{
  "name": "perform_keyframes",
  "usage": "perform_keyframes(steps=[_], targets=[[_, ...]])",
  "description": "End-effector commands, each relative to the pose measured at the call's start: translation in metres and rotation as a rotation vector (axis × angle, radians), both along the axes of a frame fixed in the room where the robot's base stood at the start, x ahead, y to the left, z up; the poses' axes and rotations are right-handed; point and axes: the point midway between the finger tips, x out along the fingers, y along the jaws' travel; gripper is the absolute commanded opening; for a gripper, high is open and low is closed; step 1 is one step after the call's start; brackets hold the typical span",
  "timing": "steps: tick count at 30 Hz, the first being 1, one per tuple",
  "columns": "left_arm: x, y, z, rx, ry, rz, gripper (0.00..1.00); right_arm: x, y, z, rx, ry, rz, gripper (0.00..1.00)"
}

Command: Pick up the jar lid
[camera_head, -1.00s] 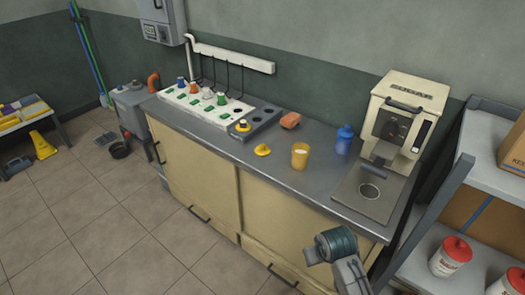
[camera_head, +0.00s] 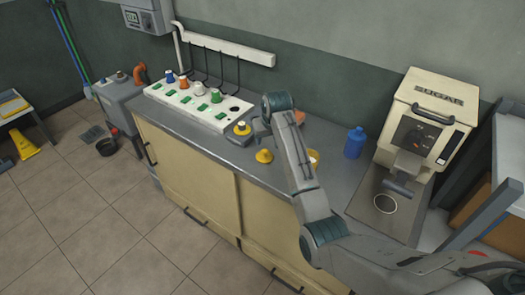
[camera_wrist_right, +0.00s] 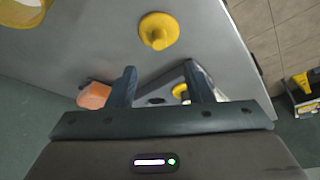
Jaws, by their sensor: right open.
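The jar lid, a round yellow lid with a knob, lies on the grey counter in the head view (camera_head: 264,157) and in the right wrist view (camera_wrist_right: 158,31). A yellow-orange jar (camera_head: 314,158) stands to its right, partly hidden by my right arm. My right gripper (camera_wrist_right: 160,67) is open and empty, its two dark fingers apart. The lid shows beyond the fingertips, apart from them. In the head view the right gripper is mostly hidden behind its own wrist, over the counter near the lid. My left gripper is not in view.
A grey holder with a second yellow knob (camera_head: 242,128) is behind the lid, by the white panel (camera_head: 198,107) of coloured bottles. An orange block (camera_wrist_right: 95,95) lies close by. A blue bottle (camera_head: 354,143) and the sugar machine (camera_head: 427,120) stand right.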

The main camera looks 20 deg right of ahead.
Motion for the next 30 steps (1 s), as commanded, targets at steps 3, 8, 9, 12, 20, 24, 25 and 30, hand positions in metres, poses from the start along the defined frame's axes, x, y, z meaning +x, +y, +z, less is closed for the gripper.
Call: perform_keyframes(steps=[3, 8, 9, 12, 20, 24, 25, 30], targets=[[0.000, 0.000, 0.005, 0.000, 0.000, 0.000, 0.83, 0.007, 0.000, -0.018, 0.000, 0.004, 0.000, 0.47], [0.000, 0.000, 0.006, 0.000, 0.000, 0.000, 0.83, 0.013, 0.000, -0.033, 0.000, 0.001, 0.000, 0.47], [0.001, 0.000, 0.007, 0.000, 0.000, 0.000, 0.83, 0.013, 0.000, -0.035, 0.000, 0.001, 0.000, 0.47], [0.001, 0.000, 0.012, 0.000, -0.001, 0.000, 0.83, 0.016, 0.000, -0.042, 0.000, 0.002, 0.000, 0.47], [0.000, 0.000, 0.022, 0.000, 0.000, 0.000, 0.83, 0.026, -0.001, -0.076, 0.000, 0.002, 0.000, 0.47], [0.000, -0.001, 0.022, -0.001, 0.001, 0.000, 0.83, 0.029, -0.001, -0.084, 0.000, 0.000, 0.000, 0.47], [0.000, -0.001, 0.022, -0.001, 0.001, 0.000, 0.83, 0.030, -0.001, -0.084, 0.000, 0.000, 0.000, 0.47], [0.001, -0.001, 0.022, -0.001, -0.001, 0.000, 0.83, 0.030, -0.001, -0.085, 0.000, -0.001, 0.000, 0.47]])
